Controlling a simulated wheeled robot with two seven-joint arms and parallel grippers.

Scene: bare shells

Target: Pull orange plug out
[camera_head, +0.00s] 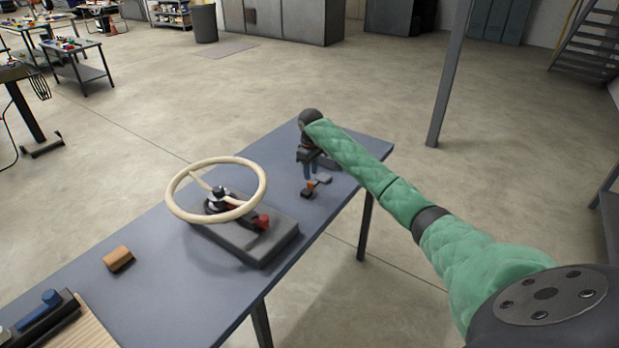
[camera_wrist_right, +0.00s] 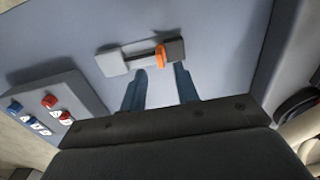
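The orange plug (camera_wrist_right: 161,56) sits at the end of a dark rod, against a dark grey block (camera_wrist_right: 175,48). A light grey block (camera_wrist_right: 112,63) is at the rod's other end. In the head view, the small orange plug (camera_head: 309,185) is on the far part of the blue-grey table (camera_head: 170,270). My right gripper (camera_wrist_right: 159,68) has its blue fingers apart, with the plug ahead of the gap between them and nothing held. In the head view my right gripper (camera_head: 311,174) points down, just behind the plug. My left gripper is not in view.
A cream steering wheel (camera_head: 217,160) on a grey base (camera_head: 262,244) stands mid-table. A panel (camera_wrist_right: 65,88) with red and blue buttons lies left of the plug in the wrist view. A wooden block (camera_head: 118,259) is near the table's left edge.

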